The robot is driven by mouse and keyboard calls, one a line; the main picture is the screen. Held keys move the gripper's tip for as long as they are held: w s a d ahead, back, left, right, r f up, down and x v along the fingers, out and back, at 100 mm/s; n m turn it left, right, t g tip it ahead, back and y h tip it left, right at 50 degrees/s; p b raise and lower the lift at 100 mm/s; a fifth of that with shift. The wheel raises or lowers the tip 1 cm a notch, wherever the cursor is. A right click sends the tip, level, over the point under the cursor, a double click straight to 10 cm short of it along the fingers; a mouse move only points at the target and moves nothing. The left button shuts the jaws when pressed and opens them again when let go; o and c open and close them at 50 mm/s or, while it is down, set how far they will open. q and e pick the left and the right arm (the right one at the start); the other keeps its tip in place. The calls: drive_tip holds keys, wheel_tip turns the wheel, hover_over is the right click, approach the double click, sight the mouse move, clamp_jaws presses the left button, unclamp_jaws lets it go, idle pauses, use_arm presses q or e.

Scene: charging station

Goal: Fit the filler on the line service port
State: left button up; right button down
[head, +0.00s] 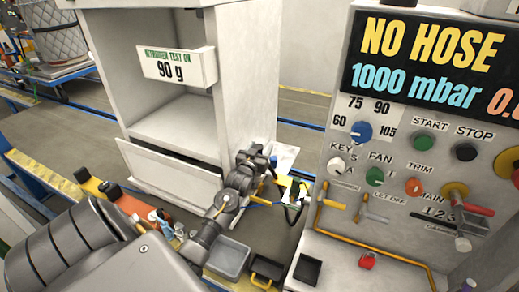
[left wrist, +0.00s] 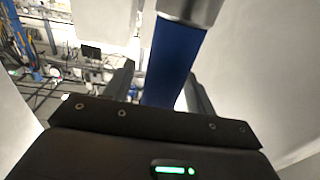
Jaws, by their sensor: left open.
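My left gripper (head: 258,158) is at the end of the grey arm, in front of the white cabinet's right edge in the head view. In the left wrist view, its two dark fingers (left wrist: 162,92) are apart. A blue body with a metal collar, which looks like the filler (left wrist: 172,62), stands between them; whether the fingers touch it is unclear. A small blue part (head: 273,161) shows at the gripper in the head view. I cannot make out the line service port for certain. My right gripper is not in view.
A control panel (head: 398,160) with knobs, levers and a "NO HOSE" display (head: 430,62) stands at the right. The white cabinet (head: 245,85) stands behind the gripper. A grey bin (head: 228,258) and black trays (head: 307,269) lie below. A black hose loop (head: 293,205) is close by.

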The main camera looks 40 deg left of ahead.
use_arm(q)
drive_tip(key=b+v, duration=0.2)
drive_tip(key=v, duration=0.8)
drive_tip(key=shift+s+d, duration=0.15)
drive_tip(key=shift+s, duration=0.25)
drive_tip(key=s+d+f+m+g+h, duration=0.35)
drive_tip(key=s+d+f+g, duration=0.25)
drive_tip(key=s+d+f, duration=0.55)
drive_tip(key=s+d+f+m+g+h, duration=0.1)
drive_tip(key=s+d+f+g+h, duration=0.1)
drive_tip(key=s+d+g, duration=0.35)
drive_tip(key=s+d+f+m+g+h, duration=0.1)
drive_tip(key=s+d+f+m+g, duration=0.15)
drive_tip(key=s+d, duration=0.6)
wheel_tip(320, 180, down, 25)
drive_tip(key=s+a, duration=0.2)
drive_tip(key=s, duration=0.1)
drive_tip(key=s+a+f+g, duration=0.1)
drive_tip(key=s+a+f, duration=0.2)
drive_tip(key=s+f, duration=1.3)
drive_tip(key=shift+s+f+g, duration=0.3)
drive_tip(key=shift+g, duration=0.1)
